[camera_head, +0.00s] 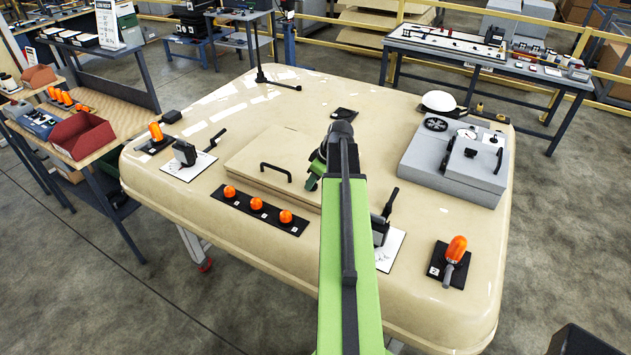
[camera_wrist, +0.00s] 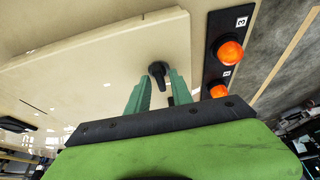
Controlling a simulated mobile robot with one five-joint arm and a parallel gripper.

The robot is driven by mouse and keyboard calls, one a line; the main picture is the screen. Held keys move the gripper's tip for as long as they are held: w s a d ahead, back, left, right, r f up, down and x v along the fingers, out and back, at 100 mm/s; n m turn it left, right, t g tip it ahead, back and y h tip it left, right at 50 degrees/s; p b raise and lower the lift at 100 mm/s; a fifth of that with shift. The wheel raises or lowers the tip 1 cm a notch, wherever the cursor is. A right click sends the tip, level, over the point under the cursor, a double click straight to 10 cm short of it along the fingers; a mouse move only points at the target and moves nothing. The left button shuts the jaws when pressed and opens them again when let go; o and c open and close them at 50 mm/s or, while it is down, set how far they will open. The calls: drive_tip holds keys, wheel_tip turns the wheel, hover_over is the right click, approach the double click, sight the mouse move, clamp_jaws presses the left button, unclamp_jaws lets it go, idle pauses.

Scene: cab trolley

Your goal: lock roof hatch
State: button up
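The beige roof hatch (camera_head: 247,160) lies flat on the cab roof, with a black bar handle (camera_head: 277,172) near its front edge. A left latch (camera_head: 185,153) and a right latch (camera_head: 379,229) with dark levers stand on white plates either side of it. Both levers tilt up and to the right. My gripper (camera_head: 316,172) is low over the hatch's right side, right of the handle. In the wrist view my gripper (camera_wrist: 160,82) has its fingers apart, with a black handle (camera_wrist: 158,71) between or just beyond the tips. I cannot tell whether they touch.
A strip with orange beacons (camera_head: 257,204) lies in front of the hatch. A grey box unit (camera_head: 455,160) and white dome (camera_head: 438,101) stand at right. A single beacon (camera_head: 455,252) is at front right. My arm hides part of the right latch area.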

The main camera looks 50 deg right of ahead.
clamp_jaws()
